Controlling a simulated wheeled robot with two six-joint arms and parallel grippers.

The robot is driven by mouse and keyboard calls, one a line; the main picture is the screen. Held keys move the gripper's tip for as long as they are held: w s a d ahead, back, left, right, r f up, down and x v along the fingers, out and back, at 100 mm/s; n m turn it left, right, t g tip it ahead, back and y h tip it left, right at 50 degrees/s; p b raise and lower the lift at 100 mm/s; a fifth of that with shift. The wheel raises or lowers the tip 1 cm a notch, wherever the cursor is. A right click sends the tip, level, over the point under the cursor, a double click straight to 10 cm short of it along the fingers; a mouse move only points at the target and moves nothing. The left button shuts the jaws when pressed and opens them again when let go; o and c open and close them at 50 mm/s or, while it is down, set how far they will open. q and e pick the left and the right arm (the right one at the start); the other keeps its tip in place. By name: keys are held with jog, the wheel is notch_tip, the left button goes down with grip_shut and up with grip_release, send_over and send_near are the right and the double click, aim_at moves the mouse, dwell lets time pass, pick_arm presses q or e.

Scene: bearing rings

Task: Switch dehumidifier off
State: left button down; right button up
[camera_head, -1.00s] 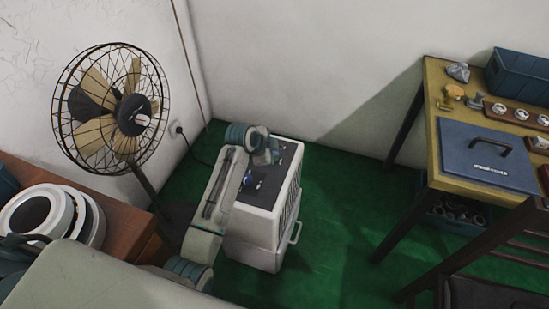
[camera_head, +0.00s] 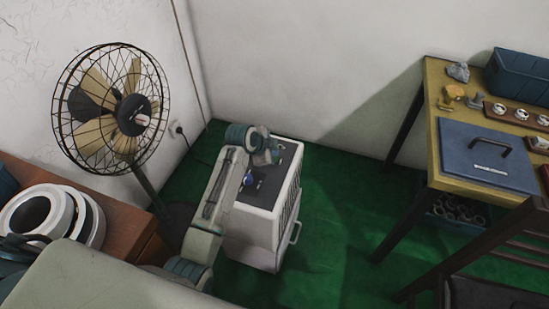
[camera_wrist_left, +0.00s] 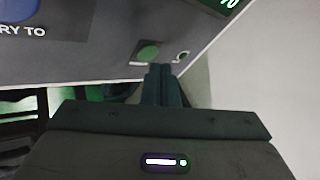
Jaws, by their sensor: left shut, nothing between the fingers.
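The dehumidifier (camera_head: 256,223) is a white box on the green floor near the wall, with a dark top panel and a blue knob (camera_head: 249,179). The left wrist view shows this panel (camera_wrist_left: 100,55) close up, with the blue knob (camera_wrist_left: 15,8) cut off at the top left. A green round button (camera_wrist_left: 148,52) and a small lit ring (camera_wrist_left: 183,55) lie near the panel's edge. My left gripper (camera_wrist_left: 160,70) is shut and empty, its tips just below and between the button and ring; I cannot tell if they touch. My right gripper is out of view.
A standing fan (camera_head: 112,108) is left of the dehumidifier. A brown cabinet (camera_head: 122,228) with white rings (camera_head: 32,214) is at the left. A workbench (camera_head: 446,170) with a blue case (camera_head: 488,160) stands at the right. Green floor (camera_head: 335,215) is clear between dehumidifier and bench.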

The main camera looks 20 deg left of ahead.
pick_arm(q)
jog(key=shift+f, duration=0.15)
dwell(0.5)
jog(key=shift+f, duration=0.3)
jog(key=shift+f, duration=0.1)
dwell(0.4)
jog(key=shift+r+p, duration=0.55)
jog(key=shift+p, duration=0.5)
notch_tip(320, 180, up, 6)
jog(key=p, duration=0.6)
